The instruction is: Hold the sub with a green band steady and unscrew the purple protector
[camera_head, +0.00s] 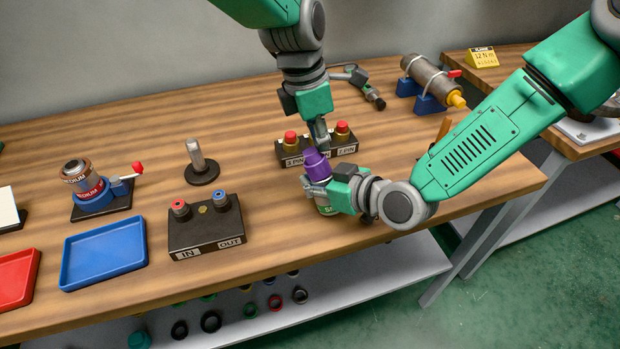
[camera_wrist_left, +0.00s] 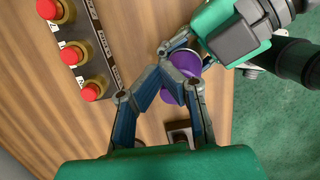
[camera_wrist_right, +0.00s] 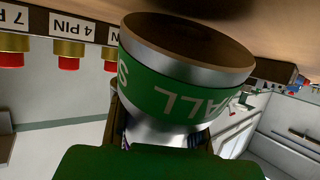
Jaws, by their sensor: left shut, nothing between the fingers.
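The sub with a green band (camera_head: 326,209) stands near the table's front edge, its purple protector (camera_head: 316,162) on top. In the right wrist view the green band (camera_wrist_right: 190,99) fills the middle, with upside-down lettering. My right gripper (camera_head: 318,188) is shut around the sub just below the protector; its fingertips are mostly hidden. My left gripper (camera_head: 321,141) points down just behind the protector. In the left wrist view its fingers (camera_wrist_left: 178,70) meet over the purple protector (camera_wrist_left: 184,78), shut with nothing between them.
A black pin block (camera_head: 292,160) with red caps stands right behind the protector. An IN/OUT block (camera_head: 206,226), a blue tray (camera_head: 104,253), a vise with a MEDIUM sub (camera_head: 82,180) and a post (camera_head: 198,160) are to the left.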

